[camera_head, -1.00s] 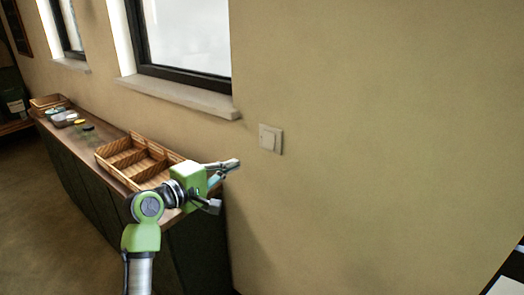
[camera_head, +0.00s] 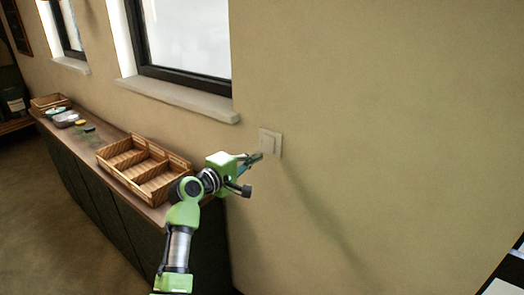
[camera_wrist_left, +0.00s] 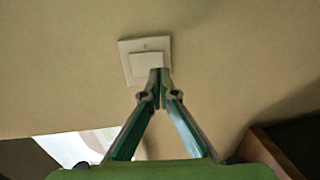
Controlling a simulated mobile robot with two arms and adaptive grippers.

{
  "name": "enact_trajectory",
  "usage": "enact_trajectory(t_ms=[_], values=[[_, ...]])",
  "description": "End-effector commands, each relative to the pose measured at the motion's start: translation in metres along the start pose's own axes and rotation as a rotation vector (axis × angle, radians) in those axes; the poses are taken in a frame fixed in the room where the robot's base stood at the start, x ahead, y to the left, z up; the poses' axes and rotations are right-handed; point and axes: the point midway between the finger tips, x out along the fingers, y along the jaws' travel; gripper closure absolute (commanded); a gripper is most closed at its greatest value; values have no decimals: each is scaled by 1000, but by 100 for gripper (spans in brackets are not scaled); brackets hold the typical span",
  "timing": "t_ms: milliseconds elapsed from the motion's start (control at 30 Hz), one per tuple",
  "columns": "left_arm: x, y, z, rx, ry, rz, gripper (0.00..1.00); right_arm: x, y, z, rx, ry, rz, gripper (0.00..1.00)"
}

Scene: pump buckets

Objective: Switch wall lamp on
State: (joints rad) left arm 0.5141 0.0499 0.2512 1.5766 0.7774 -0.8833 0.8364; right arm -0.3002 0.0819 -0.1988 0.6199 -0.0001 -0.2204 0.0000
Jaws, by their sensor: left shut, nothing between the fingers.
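A white square wall switch (camera_head: 271,144) is on the beige wall, to the right of the window. My left gripper (camera_head: 258,157) is shut and empty, its fingertips at the lower left part of the switch in the head view. In the left wrist view the switch (camera_wrist_left: 146,60) is just beyond the closed fingertips (camera_wrist_left: 158,73), which overlap the lower edge of its rocker. I cannot tell whether they touch it. No lamp shows in these frames. My right gripper is not in view.
A long counter (camera_head: 150,210) along the wall holds a wooden divided tray (camera_head: 148,166) below and left of my left gripper. The window sill (camera_head: 180,99) juts out above. The wall right of the switch is bare.

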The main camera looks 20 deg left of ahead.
Motion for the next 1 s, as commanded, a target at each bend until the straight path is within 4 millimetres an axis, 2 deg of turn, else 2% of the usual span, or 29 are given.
enact_trajectory(t_ms=[100,300,767,1000], values=[[17,2,0,-2,-1,-1,100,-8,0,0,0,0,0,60],[34,1,0,-1,-1,-1,100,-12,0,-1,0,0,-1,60],[38,-1,0,0,0,0,100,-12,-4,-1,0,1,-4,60],[42,-6,0,0,0,28,100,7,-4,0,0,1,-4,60]])
